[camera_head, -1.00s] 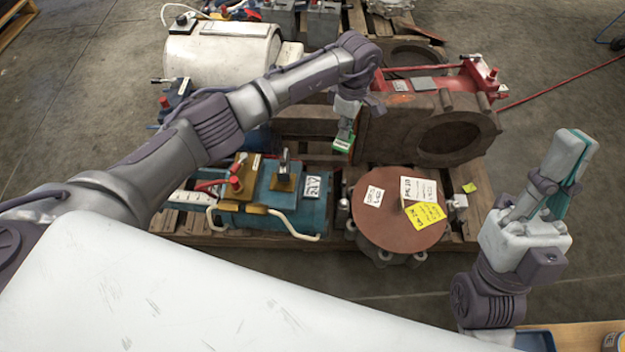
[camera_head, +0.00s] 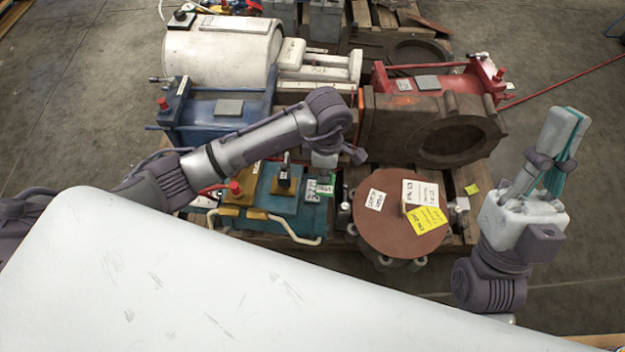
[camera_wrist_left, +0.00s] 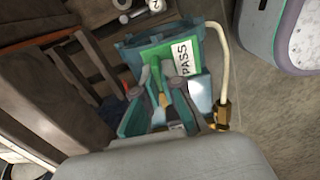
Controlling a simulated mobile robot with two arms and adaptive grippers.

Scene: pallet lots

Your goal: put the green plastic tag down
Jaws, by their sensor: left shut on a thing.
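The green plastic tag (camera_wrist_left: 157,54) has a white label reading PASS in the left wrist view. In the head view only a small green edge of the tag (camera_head: 326,190) shows. My left gripper (camera_head: 324,174) is shut on the tag, and its fingers (camera_wrist_left: 158,84) show in the wrist view. It is over the right end of the teal machine (camera_head: 300,212), beside that machine's white label. I cannot tell whether the tag touches the machine. My right gripper (camera_head: 568,138) points upward at the right, away from the pallet; whether its fingers are open is unclear.
A round brown plate (camera_head: 385,235) with white and yellow labels lies right of the teal machine. A rusty casting (camera_head: 400,120), a red machine (camera_head: 440,85) and a blue machine (camera_head: 205,110) stand behind. A pale hose (camera_wrist_left: 222,60) arches beside the tag.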

